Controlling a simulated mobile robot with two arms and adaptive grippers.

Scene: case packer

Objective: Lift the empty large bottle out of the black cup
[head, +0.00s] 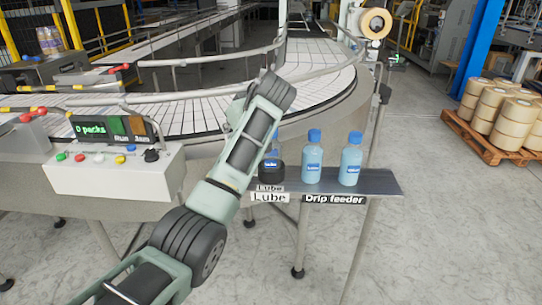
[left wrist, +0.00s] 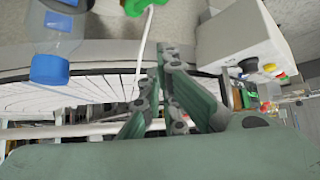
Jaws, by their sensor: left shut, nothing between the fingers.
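The large bottle (head: 275,148) stands in the black cup (head: 272,168) on the grey shelf, by the "Lube" labels. It is partly hidden behind my left arm. In the head view my left arm slants up in front of it and I cannot make out the fingers. In the left wrist view my left gripper (left wrist: 163,65) is shut and empty, with its fingertips together. A clear bottle with a blue cap (left wrist: 50,69) shows at the upper left there, apart from the fingers; I cannot tell which bottle it is. My right gripper is not in view.
Two filled blue bottles (head: 312,160) (head: 351,162) stand on the shelf (head: 382,184) just right of the cup, above a "Drip feeder" label. A control box (head: 118,172) is at left. A railed conveyor (head: 310,88) curves behind.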

